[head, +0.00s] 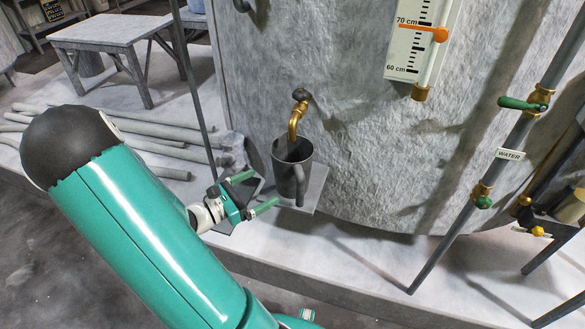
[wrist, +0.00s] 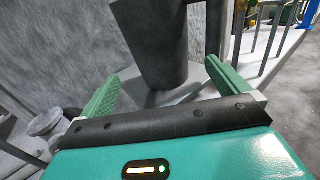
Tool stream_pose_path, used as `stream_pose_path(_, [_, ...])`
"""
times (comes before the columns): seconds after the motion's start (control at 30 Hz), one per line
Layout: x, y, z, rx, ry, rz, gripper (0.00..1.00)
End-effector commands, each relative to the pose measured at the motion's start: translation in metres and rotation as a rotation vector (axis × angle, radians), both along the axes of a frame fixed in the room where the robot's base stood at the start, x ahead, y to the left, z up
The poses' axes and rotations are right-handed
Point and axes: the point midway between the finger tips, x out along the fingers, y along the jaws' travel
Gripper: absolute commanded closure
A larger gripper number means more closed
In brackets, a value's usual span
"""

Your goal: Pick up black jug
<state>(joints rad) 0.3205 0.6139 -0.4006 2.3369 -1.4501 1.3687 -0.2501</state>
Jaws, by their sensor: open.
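The black jug (head: 289,172) stands upright on a small grey ledge (head: 316,190), under a brass tap (head: 296,118) on the big grey tank. Its handle (head: 299,186) faces toward the camera and a little right. My gripper (head: 253,192) is open and empty, just left of and in front of the jug, with its fingers pointing at it. In the wrist view the jug (wrist: 158,45) is straight ahead, beyond and between the two green fingers (wrist: 164,85). Its top is cut off by the frame there. I see no contact between fingers and jug.
The rough tank wall (head: 350,130) rises right behind the jug. Grey pipes (head: 150,150) lie at the left. A slanted water pipe (head: 466,217) with a green valve stands at the right. A table (head: 105,32) is at the back left. The platform's front edge is clear.

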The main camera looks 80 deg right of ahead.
Motion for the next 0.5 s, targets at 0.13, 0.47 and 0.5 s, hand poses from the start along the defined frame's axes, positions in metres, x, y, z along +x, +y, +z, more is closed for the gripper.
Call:
stream_pose_path(0.13, [-0.021, -0.021, 0.0, 0.001, 0.001, -0.004, 0.0])
stream_pose_path(0.47, [-0.042, -0.045, 0.0, 0.0, -0.001, -0.005, 0.0])
stream_pose_path(0.5, [-0.046, -0.05, 0.001, 0.0, -0.001, -0.005, 0.0])
